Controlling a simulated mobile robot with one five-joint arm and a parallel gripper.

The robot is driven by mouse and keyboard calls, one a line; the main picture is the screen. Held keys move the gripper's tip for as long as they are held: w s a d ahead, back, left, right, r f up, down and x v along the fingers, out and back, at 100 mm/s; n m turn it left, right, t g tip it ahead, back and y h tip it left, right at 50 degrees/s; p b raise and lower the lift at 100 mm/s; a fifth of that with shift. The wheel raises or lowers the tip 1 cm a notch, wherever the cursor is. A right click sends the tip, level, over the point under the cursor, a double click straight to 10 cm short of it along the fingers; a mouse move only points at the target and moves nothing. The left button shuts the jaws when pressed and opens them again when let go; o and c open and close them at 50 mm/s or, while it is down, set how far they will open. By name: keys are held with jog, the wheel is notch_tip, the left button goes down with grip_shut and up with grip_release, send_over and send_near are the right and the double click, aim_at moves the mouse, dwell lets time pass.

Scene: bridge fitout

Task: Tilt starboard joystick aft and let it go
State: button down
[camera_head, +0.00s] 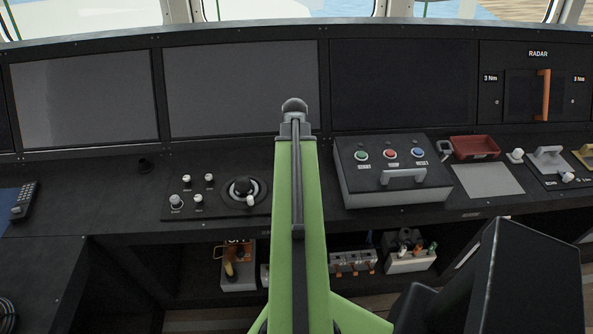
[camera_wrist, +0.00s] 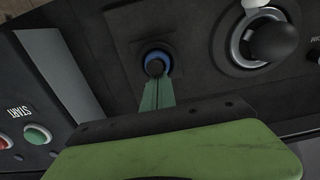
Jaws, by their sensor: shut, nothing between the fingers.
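In the wrist view a small joystick with a black cap (camera_wrist: 155,68) stands inside a blue ring (camera_wrist: 147,55) on a dark square plate. I take it for the starboard joystick; no label shows. The cap sits near the lower part of the ring, and I cannot tell whether the stick is tilted. My gripper (camera_wrist: 157,82) is shut and empty, its teal fingers at or just beside the cap; I cannot tell whether they touch it. In the head view my green arm hides both the gripper and this joystick.
A button box (camera_head: 395,185) with a grey handle stands close on the right. Screens (camera_head: 240,88) rise behind the console.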

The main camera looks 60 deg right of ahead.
jog(key=shift+s+a, duration=0.15)
jog(key=shift+a, duration=0.05)
jog(key=shift+d, duration=0.1)
jog(key=shift+w+d, duration=0.6)
jog(key=shift+d, duration=0.2)
jog(key=shift+w+d, duration=0.6)
jog(key=shift+d, duration=0.2)
notch_tip(320, 180, up, 7)
jog(key=p, duration=0.7)
